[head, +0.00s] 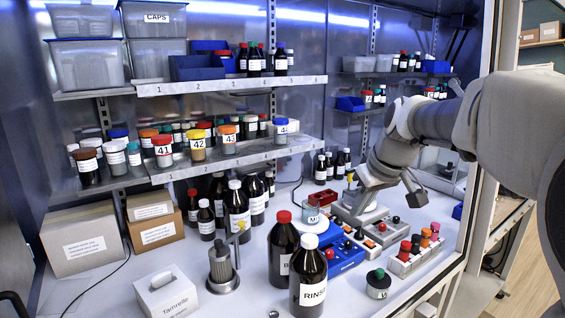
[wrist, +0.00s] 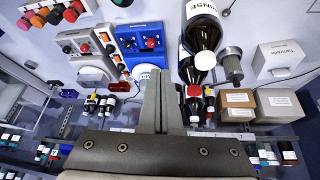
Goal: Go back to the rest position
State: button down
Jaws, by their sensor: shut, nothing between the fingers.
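My gripper (wrist: 161,76) shows in the wrist view with its two fingers together and nothing between them. In the head view my arm (head: 391,150) reaches in from the right through the cabinet's open front. Its wrist hangs above the worktop, over the back of the grey and blue device boxes. The fingertips are hard to make out in that view. No rest position is marked in either view.
A dark RINSE bottle (head: 308,277) and a red-capped bottle (head: 283,249) stand at the front. Shelves (head: 235,157) with several jars line the back. The cabinet frame (head: 480,200) stands close to my arm.

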jog(key=s+a+f+m, duration=0.1)
jog(key=s+f+m, duration=0.1)
jog(key=s, duration=1.1)
jog(key=s+a+f+m+h, duration=0.1)
jog(key=s+f+m, duration=0.1)
jog(key=s, duration=1.1)
jog(key=shift+s+f+h, duration=0.2)
jog(key=shift+f+h, duration=0.1)
jog(key=shift+f, duration=0.55)
